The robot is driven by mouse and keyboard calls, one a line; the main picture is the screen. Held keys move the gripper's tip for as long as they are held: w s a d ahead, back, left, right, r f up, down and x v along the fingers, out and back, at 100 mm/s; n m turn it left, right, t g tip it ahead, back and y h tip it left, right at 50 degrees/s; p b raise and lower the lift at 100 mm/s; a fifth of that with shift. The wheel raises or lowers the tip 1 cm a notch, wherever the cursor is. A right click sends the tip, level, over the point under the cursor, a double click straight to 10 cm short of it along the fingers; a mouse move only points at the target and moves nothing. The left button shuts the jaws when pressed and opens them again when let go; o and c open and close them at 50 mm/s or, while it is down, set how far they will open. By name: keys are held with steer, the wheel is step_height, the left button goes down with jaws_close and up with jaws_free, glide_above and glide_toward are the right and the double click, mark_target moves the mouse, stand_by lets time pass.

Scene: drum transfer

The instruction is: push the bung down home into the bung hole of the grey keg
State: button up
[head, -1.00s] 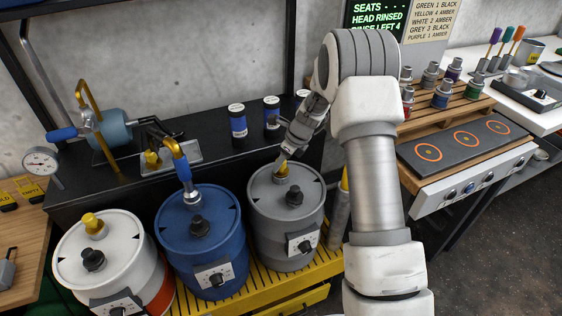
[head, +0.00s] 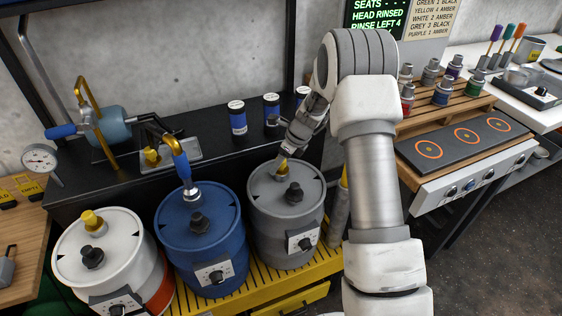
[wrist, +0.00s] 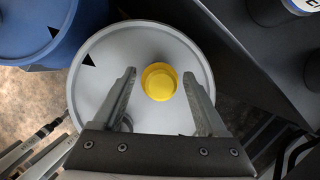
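The grey keg (head: 262,225) stands upright at the right end of the row of kegs. A yellow bung (head: 282,169) sits at the far side of its lid and shows as a round cap in the wrist view (wrist: 160,82). How deep it sits cannot be told. My gripper (head: 286,156) is just above the bung. In the wrist view my gripper (wrist: 160,76) is open, one finger on each side of the bung, with a gap on both sides. The bung hole is hidden under the bung.
A blue keg (head: 197,245) and a white keg (head: 75,235) stand to the left on a yellow rack (head: 262,285). The grey lid also has a black fitting (head: 294,193). A black bench (head: 95,180) with several canisters lies behind.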

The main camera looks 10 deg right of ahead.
steer(key=p+v, duration=0.3)
steer(key=v, duration=1.5)
steer(key=s+a+r+n+p, duration=0.25)
steer(key=s+r+n, duration=0.35)
steer(key=r, duration=0.3)
steer(key=s+a+r+n+t+h+p, duration=0.1)
steer(key=s+r+n, duration=0.4)
steer(key=s+n, duration=0.5)
steer(key=s+a+r+n+t+h+p, duration=0.1)
steer(key=s+a+r+n+h+p, duration=0.1)
steer(key=s+r+n, duration=0.4)
steer(key=s+n, duration=0.4)
steer(key=s, duration=0.5)
steer(key=shift+s+n, duration=0.25)
steer(key=shift+n, duration=0.15)
